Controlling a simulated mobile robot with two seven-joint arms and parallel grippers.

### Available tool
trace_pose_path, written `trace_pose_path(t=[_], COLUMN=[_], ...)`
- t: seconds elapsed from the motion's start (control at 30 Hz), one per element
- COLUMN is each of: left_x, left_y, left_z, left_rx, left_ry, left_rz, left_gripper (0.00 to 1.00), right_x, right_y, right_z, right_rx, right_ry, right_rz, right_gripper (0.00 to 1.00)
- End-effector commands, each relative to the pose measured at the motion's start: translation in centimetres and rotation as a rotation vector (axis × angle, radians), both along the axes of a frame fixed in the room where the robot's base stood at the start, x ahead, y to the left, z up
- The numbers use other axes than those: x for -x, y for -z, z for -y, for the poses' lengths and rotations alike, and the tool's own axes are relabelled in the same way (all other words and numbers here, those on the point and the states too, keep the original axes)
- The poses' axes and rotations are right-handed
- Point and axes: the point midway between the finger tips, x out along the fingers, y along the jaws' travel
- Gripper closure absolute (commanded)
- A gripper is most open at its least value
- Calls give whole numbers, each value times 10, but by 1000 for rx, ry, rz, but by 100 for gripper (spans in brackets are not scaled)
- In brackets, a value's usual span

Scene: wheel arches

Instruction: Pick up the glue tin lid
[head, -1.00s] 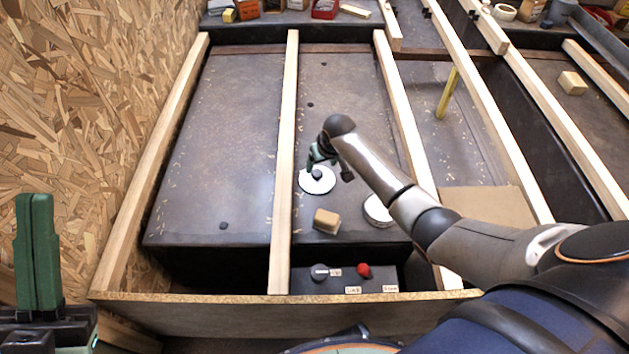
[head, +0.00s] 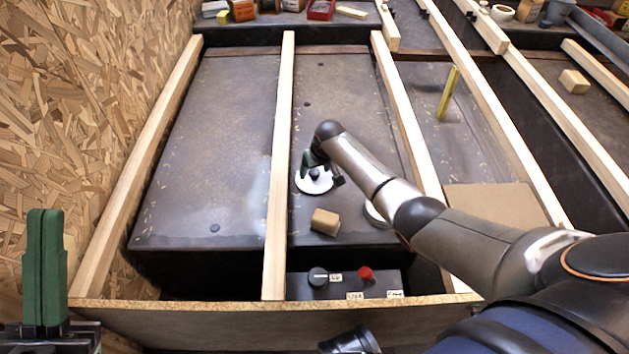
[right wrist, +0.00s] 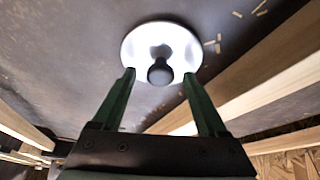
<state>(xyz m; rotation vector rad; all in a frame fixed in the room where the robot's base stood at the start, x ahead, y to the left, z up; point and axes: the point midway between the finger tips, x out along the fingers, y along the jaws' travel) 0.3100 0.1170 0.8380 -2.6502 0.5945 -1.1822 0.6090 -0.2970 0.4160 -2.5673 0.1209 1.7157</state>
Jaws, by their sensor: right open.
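The glue tin lid is a white disc (head: 318,187) with a dark round knob. It lies on the dark panel between two wooden battens. In the right wrist view the lid (right wrist: 190,55) is just beyond my fingertips, with its knob between them in the picture. My right gripper (right wrist: 158,78) is open and empty, one green finger on each side of the knob. In the head view my right gripper (head: 311,164) is over the lid and partly covers it. My left gripper (head: 45,262) is at the lower left, far from the lid; its finger gap is unclear.
A pale round tin (head: 373,214) is partly hidden behind my right forearm. A tan block (head: 325,221) lies in front of the lid. A control box (head: 345,286) with a grey and a red knob stands nearer. Wooden battens (head: 279,160) flank this bay.

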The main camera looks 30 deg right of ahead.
Motion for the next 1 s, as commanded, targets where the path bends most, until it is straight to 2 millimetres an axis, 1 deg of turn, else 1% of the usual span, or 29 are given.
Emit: trace_pose_path(t=[0.07,0.1,0.7,0.77,1.0], left_x=[0,0,0,0,0], left_y=[0,0,-1,-1,-1], left_z=[0,0,-1,-1,-1], left_rx=[0,1,10,9,9], left_ry=[0,1,-4,-3,-4], left_rz=[0,0,-1,-1,0], left_gripper=[100,100,100,100,100], right_x=[0,0,0,0,0], right_y=[-1,-1,-1,-1,-1], right_z=[0,0,0,0,0], right_rx=[0,0,0,0,0], right_ry=[0,0,1,1,1], right_rz=[0,0,0,0,0], right_gripper=[24,27,94,100,100])
